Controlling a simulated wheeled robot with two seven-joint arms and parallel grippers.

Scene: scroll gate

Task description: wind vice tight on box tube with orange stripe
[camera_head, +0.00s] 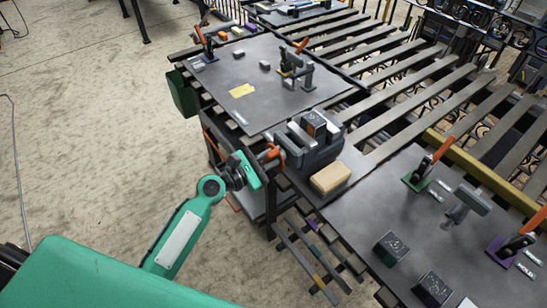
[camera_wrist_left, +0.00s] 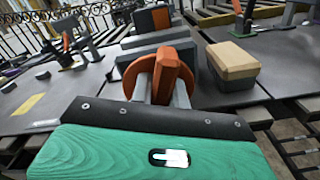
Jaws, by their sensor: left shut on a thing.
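The grey vice (camera_head: 318,150) stands on the bench between two dark plates. A dark box tube (camera_head: 314,124) with an orange stripe sits upright between its jaws. In the left wrist view the box tube (camera_wrist_left: 150,20) shows its orange stripe behind the vice body (camera_wrist_left: 160,42). I cannot tell whether both jaws touch it. My left gripper (camera_head: 264,160) is shut on the vice's orange handle (camera_head: 274,153) at the near left end of the vice. The handle (camera_wrist_left: 172,78) also shows between the fingers in the left wrist view. My right gripper is out of view.
A tan-topped block (camera_head: 330,177) lies just right of the vice. Dark boxes (camera_head: 391,248) and orange-handled clamps (camera_head: 420,172) stand on the right plate (camera_head: 375,205). The far plate (camera_head: 230,75) holds small blocks and clamps. Open floor (camera_head: 90,130) lies left.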

